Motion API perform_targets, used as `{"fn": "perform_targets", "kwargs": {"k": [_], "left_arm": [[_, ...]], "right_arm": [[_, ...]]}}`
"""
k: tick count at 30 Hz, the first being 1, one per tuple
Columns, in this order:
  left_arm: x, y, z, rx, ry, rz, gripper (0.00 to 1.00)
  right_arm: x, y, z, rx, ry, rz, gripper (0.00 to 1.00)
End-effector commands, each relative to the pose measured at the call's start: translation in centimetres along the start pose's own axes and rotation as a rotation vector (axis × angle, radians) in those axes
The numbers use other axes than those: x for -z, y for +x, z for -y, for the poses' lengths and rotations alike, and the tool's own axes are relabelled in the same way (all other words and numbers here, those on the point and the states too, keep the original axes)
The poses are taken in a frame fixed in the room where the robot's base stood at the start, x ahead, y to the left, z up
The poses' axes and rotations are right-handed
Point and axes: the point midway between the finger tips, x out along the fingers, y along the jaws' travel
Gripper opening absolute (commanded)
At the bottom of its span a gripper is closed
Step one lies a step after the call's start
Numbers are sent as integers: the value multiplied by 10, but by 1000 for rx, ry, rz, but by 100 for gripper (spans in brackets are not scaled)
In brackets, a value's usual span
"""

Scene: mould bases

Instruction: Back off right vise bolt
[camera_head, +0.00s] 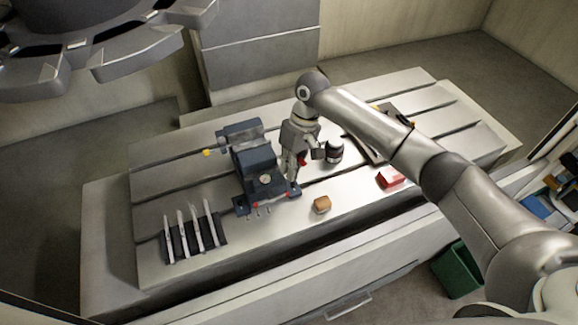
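A dark blue-grey vise (252,160) stands on the slotted machine table (340,185), left of my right gripper. Small red and metallic bolt-like parts show along its near base, too small to tell apart. My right gripper (293,178) points down at the right end of the vise, close to its near right corner. Its fingertips are very small here, and I cannot tell whether they touch a bolt or are open or shut. A small red patch shows beside the fingers. The right vise bolt cannot be made out clearly. My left gripper is not in view.
A black cylinder (333,151), a tan block (321,205) and a red block (390,177) stand right of the vise. Several bars sit in a dark rack (182,246) at front left. A tool carousel (110,45) hangs at top left. A green bin (457,272) is at lower right.

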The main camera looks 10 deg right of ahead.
Motion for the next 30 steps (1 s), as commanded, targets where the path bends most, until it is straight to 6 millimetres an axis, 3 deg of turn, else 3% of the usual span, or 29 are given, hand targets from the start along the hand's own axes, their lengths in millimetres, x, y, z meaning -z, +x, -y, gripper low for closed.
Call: {"fn": "perform_targets", "kwargs": {"k": [5, 15, 26, 30], "left_arm": [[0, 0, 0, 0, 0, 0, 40], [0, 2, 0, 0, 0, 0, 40], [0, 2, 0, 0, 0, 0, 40], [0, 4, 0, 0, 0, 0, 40]], "right_arm": [[0, 0, -1, -2, -20, 6, 0], [-4, 1, -2, -2, -281, 84, 0], [-4, 0, -2, -2, -310, 92, 0], [-4, 0, -2, -1, -407, 120, 0]]}}
